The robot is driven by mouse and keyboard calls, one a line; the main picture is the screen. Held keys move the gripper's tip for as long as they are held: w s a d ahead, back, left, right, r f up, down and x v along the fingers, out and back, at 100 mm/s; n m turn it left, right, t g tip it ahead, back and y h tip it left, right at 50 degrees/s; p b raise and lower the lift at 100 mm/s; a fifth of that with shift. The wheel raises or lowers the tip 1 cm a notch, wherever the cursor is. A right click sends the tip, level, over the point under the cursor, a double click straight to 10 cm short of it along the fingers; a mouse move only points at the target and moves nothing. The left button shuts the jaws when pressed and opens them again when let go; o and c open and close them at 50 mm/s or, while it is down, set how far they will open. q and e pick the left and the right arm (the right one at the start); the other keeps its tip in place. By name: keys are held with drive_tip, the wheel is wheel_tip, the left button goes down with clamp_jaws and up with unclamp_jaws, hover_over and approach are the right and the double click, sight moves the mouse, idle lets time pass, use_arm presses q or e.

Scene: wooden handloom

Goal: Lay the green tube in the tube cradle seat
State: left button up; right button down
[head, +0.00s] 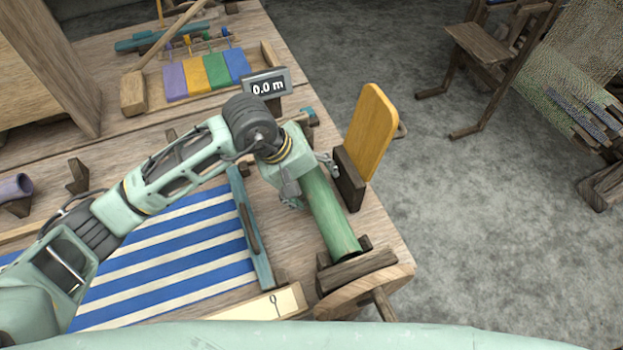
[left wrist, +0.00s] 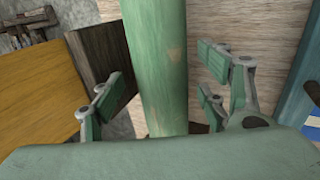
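The green tube (head: 332,218) lies lengthwise near the right end of the loom table. Its near end is by dark wooden pieces (head: 366,243) and a wooden block (head: 357,270), which look like a cradle; I cannot tell how it is seated. My left gripper (head: 309,182) is over the tube's far part and hides it. In the left wrist view, the fingers (left wrist: 165,88) are open on both sides of the tube (left wrist: 156,60), with gaps beside it. A purple tube (head: 14,188) rests on a dark support at the far left. My right gripper is out of view.
A yellow board (head: 371,132) with a dark block (head: 348,178) stands right of the tube. A blue bar (head: 249,228) and striped blue-white cloth (head: 170,256) lie left. A "0.0 m" display (head: 266,84) and a tray of coloured pieces (head: 140,98) are behind.

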use_arm(q)
drive_tip(key=v, duration=1.2)
drive_tip(key=shift+s, duration=0.1)
idle(0.5)
